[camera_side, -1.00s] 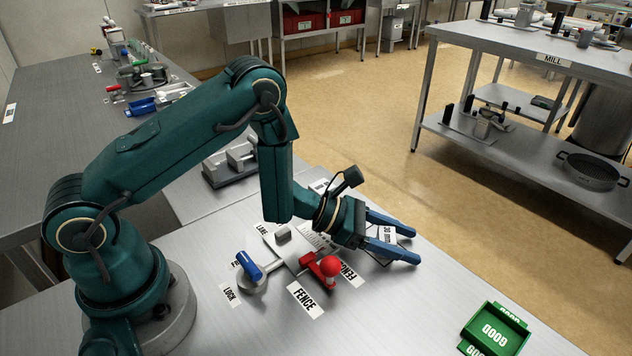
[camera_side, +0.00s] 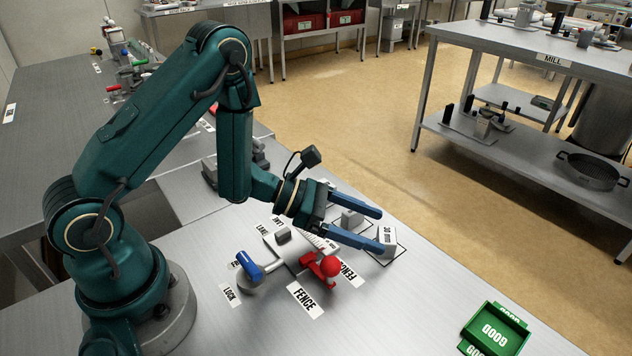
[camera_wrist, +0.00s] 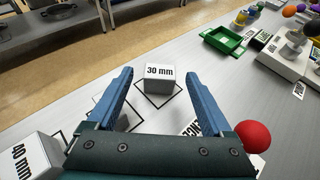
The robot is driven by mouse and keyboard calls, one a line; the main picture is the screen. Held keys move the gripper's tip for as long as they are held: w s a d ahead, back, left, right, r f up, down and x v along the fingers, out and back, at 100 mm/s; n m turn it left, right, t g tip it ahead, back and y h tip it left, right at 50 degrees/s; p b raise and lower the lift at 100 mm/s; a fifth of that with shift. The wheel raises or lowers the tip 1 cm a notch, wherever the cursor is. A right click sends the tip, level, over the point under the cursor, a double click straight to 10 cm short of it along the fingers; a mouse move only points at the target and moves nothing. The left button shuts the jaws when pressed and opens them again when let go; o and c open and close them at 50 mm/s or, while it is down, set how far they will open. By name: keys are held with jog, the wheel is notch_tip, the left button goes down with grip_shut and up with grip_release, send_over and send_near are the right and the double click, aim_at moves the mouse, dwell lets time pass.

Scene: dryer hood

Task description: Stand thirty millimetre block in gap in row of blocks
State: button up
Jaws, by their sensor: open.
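The white block marked 30 mm (camera_side: 387,240) stands on a black outlined square on the bench. In the wrist view the 30 mm block (camera_wrist: 162,80) sits ahead, between the lines of my two blue fingers. My gripper (camera_side: 381,231) is open and empty, its fingers pointing at that block. A grey-white block (camera_side: 352,218) shows between the fingers in the side view. A block marked 40 mm (camera_wrist: 34,160) is at the lower left of the wrist view. The lane fixture (camera_side: 300,250) carries a small grey block (camera_side: 283,236); my gripper partly hides it, and I cannot make out the gap.
A red ball-topped part (camera_side: 328,267) and a blue-handled lever (camera_side: 248,268) stand beside the fixture, near FENCE and LOCK labels. A green GOOD tray (camera_side: 494,330) lies at the front right. An empty outline (camera_wrist: 108,108) shows left of the 30 mm block. Bench in front is clear.

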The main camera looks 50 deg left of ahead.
jog(key=shift+s+r, duration=0.15)
jog(key=shift+r, duration=0.15)
jog(key=s+d+r+m+g+h, duration=0.4)
jog(key=s+d+r+m+g, duration=0.4)
jog(key=r+m, duration=0.4)
jog(key=s+m+g+y, duration=0.1)
jog(key=s+m+y, duration=0.3)
jog(key=s+m, duration=0.45)
jog(key=s+a+m+t+y, duration=0.2)
jog(key=a+m+t+y, duration=0.3)
jog(key=a+y, duration=0.4)
jog(key=a+r+m, duration=0.1)
jog(key=a, duration=0.4)
